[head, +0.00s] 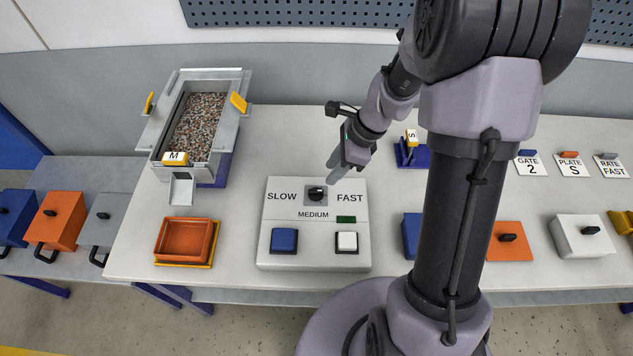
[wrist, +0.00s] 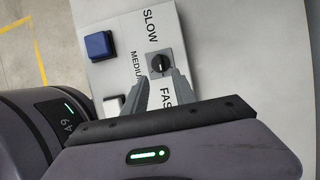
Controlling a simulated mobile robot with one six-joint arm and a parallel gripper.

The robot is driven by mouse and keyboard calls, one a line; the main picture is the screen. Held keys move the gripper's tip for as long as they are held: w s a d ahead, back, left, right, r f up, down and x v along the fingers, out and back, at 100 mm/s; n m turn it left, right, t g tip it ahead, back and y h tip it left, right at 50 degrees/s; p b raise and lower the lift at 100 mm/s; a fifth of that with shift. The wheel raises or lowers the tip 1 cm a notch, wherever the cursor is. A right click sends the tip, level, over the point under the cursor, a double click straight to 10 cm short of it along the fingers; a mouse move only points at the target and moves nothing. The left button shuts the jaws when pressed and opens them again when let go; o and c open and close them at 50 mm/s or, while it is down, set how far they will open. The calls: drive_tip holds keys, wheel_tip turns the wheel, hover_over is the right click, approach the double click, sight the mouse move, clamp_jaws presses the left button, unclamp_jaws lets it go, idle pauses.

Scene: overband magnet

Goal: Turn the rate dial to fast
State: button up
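In the wrist view the dial (wrist: 160,63) shows just beyond the fingertips (wrist: 164,77). The two grey fingers are parted, with nothing between them.
The panel also bears a blue button (head: 284,240), a white button (head: 346,241) and a dark green window (head: 346,219). A gravel-filled hopper (head: 236,84) and an orange tray (head: 211,243) stand left. My arm hides part of the table at right.

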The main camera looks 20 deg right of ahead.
sight(316, 191)
drive_tip(key=b+x, duration=0.3)
drive_tip(key=x, duration=0.6)
drive_tip(key=shift+f, duration=0.25)
drive_tip(key=shift+a, duration=0.1)
clamp_jaws()
